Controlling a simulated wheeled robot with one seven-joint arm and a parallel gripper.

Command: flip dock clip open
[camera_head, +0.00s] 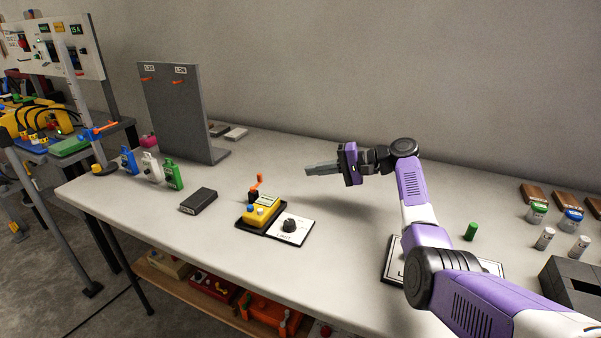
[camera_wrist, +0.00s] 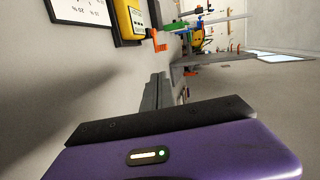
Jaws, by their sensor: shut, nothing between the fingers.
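The yellow device (camera_head: 262,210) sits in a black dock (camera_head: 246,222) on the bench, left of my gripper. An orange clip (camera_head: 256,184) stands up at the back of the dock on a dark mount. In the wrist view the orange clip (camera_wrist: 159,41) shows near the top, beside the yellow device (camera_wrist: 128,19). My gripper (camera_head: 309,171) is shut and empty. It is above the bench, to the right of the clip and apart from it, with its fingers pointing left. The shut fingers (camera_wrist: 156,92) also show in the wrist view.
A white dial plate with a black knob (camera_head: 289,225) adjoins the dock on the right. A black box (camera_head: 198,200) lies to the left. A grey upright panel (camera_head: 172,110) stands behind left. Bench space below my gripper is clear.

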